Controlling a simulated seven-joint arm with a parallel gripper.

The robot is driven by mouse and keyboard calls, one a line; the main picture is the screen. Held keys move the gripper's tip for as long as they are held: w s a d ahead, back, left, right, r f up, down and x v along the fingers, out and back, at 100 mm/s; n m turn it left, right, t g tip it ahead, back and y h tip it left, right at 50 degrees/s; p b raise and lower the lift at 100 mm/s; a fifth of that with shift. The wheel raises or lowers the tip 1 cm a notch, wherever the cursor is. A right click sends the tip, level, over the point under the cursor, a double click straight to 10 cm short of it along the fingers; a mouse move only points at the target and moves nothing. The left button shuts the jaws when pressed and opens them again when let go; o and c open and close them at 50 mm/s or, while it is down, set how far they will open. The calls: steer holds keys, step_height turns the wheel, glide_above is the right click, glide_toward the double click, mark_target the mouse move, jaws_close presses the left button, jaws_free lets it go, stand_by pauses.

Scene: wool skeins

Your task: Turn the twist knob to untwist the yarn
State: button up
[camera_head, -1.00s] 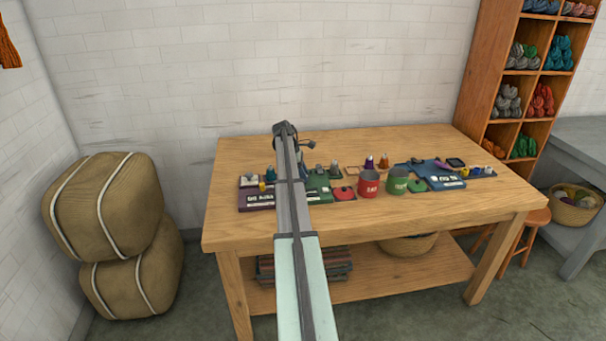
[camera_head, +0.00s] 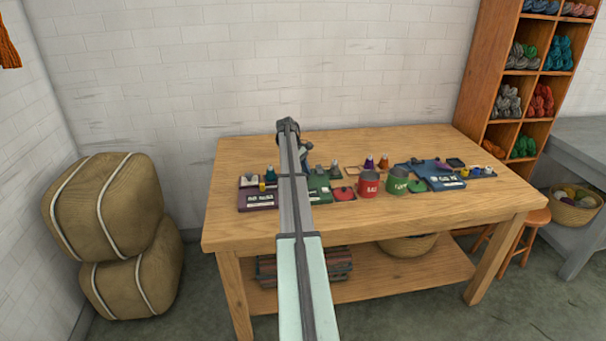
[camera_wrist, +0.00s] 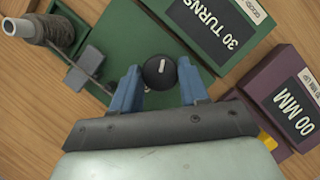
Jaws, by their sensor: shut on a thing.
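In the wrist view, a round black knob (camera_wrist: 160,72) with a white pointer line sits on a green panel (camera_wrist: 122,28). My gripper (camera_wrist: 158,84) has its two blue fingers on either side of the knob, shut on it. The pointer line runs nearly along the picture's up-down direction. A label on the green device reads "30 TURNS" (camera_wrist: 219,30). A grey yarn-wound spool (camera_wrist: 52,31) with a strand leading off it is at the upper left. In the head view my arm hides the knob and fingertips; part of the green device (camera_head: 320,186) shows beside it.
A purple device (camera_wrist: 290,92) with an "00 MM" label lies close by on the right in the wrist view. On the table (camera_head: 420,218) stand a red cup (camera_head: 369,184), a green cup (camera_head: 398,181) and a blue device (camera_head: 430,172). The table's front strip is clear.

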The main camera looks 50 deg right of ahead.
steer(key=shift+d+m+y, duration=0.1)
steer(key=shift+m+y, duration=0.6)
steer(key=shift+m, duration=1.1)
steer(key=o, duration=1)
steer(key=v, duration=1.2)
steer(key=shift+o, duration=0.2)
